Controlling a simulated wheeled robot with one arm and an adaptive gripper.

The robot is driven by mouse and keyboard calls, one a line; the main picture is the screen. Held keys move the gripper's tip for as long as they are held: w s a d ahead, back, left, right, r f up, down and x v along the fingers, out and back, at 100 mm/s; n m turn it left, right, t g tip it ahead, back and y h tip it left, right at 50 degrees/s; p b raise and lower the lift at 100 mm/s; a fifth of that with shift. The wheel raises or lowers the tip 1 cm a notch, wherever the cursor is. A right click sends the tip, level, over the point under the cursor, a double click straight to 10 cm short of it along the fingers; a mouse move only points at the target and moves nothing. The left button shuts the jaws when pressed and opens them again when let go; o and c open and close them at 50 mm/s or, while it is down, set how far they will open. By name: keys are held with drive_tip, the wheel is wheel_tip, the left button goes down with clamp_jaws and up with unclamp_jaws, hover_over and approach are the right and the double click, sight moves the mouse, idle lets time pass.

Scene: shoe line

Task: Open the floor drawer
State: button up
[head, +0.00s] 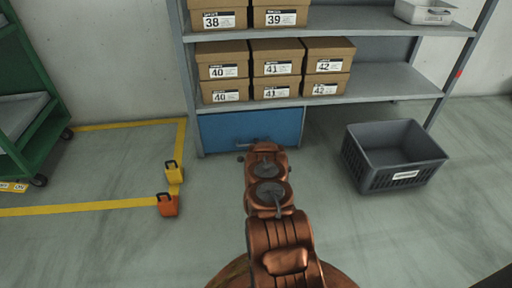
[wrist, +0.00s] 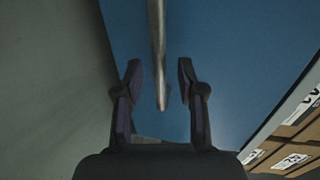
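The floor drawer (head: 225,128) has a plain blue front and sits under the lowest shelf; it looks shut. Its blue front fills much of the wrist view (wrist: 235,60). A grey bar handle (wrist: 157,40) runs down from the top edge of the wrist view. My gripper (wrist: 159,68) is open, with one finger on each side of the bar and a gap to both. In the head view my arm hides part of the drawer front, and the fingers are mostly hidden.
A grey shelf (head: 375,82) with numbered shoe boxes (head: 276,58) stands above the drawer. A dark grey crate (head: 395,178) is on the floor at the right. Yellow (head: 174,173) and orange (head: 168,205) floor items and a green cart (head: 32,90) are at the left.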

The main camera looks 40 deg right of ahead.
drive_tip(key=shift+x, duration=0.95)
drive_tip(key=shift+c, duration=0.2)
clamp_jaws()
